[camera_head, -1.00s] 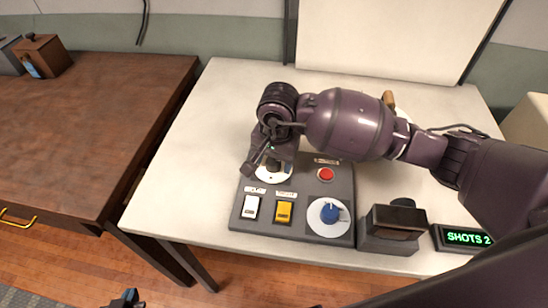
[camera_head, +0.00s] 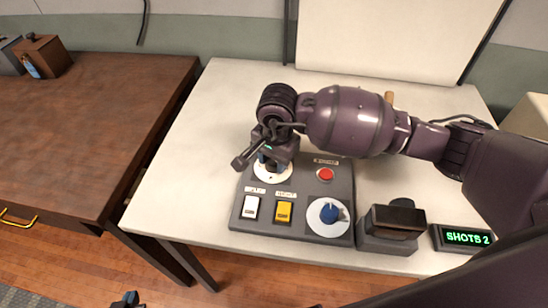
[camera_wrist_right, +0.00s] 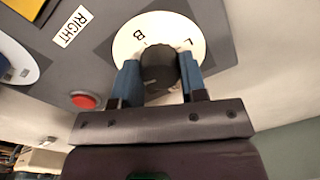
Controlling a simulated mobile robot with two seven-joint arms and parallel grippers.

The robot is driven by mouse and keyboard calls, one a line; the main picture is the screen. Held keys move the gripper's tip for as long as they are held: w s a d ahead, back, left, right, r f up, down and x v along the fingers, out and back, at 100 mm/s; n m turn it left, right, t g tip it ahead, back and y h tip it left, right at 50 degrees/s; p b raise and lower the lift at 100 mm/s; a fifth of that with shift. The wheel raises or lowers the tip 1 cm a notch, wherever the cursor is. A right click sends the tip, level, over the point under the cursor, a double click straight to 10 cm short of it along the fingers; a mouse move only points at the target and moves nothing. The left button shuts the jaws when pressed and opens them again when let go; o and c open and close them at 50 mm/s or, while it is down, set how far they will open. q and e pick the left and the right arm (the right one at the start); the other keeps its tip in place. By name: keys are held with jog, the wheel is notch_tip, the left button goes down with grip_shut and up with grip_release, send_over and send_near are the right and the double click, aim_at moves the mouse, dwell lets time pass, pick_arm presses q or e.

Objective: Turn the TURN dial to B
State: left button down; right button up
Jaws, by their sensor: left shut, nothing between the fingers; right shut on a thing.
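My right gripper (camera_head: 268,162) is shut on a dark round knob (camera_wrist_right: 158,68) at the panel's far left corner. The knob sits on a white dial plate (camera_head: 272,175). In the right wrist view this plate (camera_wrist_right: 198,32) shows the letters B and L, with B left of the knob and L to its right. Blue fingers hold the knob's two sides. I cannot make out a pointer or a TURN label. My left gripper (camera_head: 126,300) is shut and empty at the bottom edge of the head view, mostly cut off.
The grey panel (camera_head: 296,224) also carries a red button (camera_head: 325,174), a white switch (camera_head: 250,207), a yellow switch (camera_head: 284,211) and a blue knob (camera_head: 330,213). A dark device (camera_head: 393,222) and a SHOTS 2 display (camera_head: 466,237) stand to the right. The white table's left side is clear.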

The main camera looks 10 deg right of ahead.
jog(key=m, duration=0.3)
jog(key=shift+r+m, duration=0.1)
jog(key=shift+m, duration=0.3)
jog(key=m+p, duration=0.1)
jog(key=m, duration=0.3)
jog(key=shift+m, duration=0.3)
jog(key=m+p, duration=0.1)
jog(key=m, duration=0.3)
jog(key=shift+h+p, duration=0.3)
pick_arm(q)
jog(key=shift+w+r+p, duration=0.15)
jog(key=shift+w+r, duration=0.1)
jog(key=shift+r, duration=0.9)
jog(key=shift+w+r+p, duration=0.15)
jog(key=shift+w+r, duration=0.1)
jog(key=shift+r, duration=0.9)
pick_arm(e)
jog(key=shift+m, duration=1.5)
pick_arm(q)
jog(key=shift+t, duration=0.3)
jog(key=shift+w+r, duration=0.1)
jog(key=shift+w, duration=0.1)
pick_arm(e)
jog(key=o, duration=0.9)
jog(key=shift+o, duration=0.2)
